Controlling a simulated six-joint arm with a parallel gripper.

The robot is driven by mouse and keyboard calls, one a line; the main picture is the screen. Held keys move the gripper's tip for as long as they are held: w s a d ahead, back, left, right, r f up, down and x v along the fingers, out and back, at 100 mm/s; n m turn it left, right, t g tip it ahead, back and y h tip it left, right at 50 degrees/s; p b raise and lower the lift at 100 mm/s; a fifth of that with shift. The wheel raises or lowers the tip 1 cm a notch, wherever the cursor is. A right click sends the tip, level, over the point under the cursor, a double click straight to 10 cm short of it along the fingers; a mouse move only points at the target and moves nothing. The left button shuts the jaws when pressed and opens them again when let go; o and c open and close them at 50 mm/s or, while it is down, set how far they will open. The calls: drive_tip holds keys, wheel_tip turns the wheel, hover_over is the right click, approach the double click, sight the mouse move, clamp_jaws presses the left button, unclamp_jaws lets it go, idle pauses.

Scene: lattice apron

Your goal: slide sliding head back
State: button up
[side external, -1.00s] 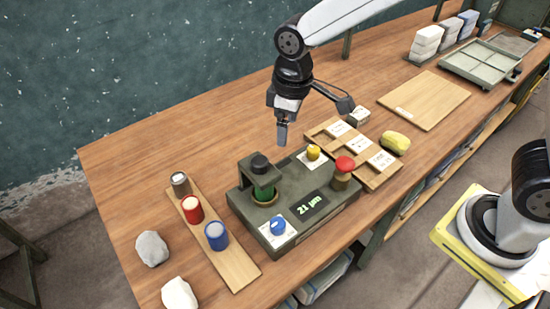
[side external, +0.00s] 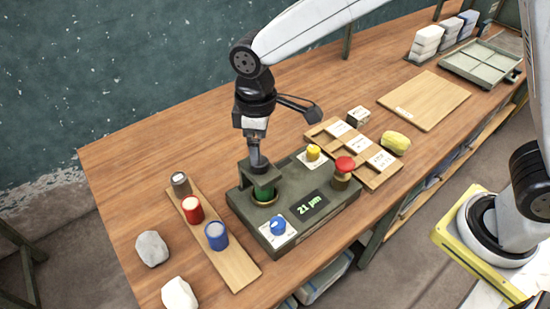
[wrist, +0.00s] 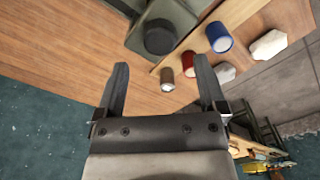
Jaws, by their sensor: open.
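The grey-green machine (side external: 300,225) stands on the bench with a lit display reading "21 µm". Its raised sliding head (side external: 243,177) sits at the left end, over a green cylinder (side external: 264,188). In the wrist view the head's round dark knob (wrist: 160,37) shows on top of the head (wrist: 178,22). My gripper (side external: 258,160) points down at the head's top and hides the knob in the side view. In the wrist view my gripper (wrist: 160,62) is open and empty, with the knob ahead between the fingers' lines. I cannot tell whether they touch it.
A blue knob (side external: 277,227), yellow knob (side external: 313,152) and red button (side external: 345,164) stand on the machine. A wooden strip (side external: 232,262) with brown, red and blue cylinders lies left. Two stones (side external: 152,249) lie beyond it. A labelled wooden tray (side external: 375,180) is right.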

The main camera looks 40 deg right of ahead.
sight(260, 177)
drive_tip(key=shift+f, duration=2.4)
clamp_jaws()
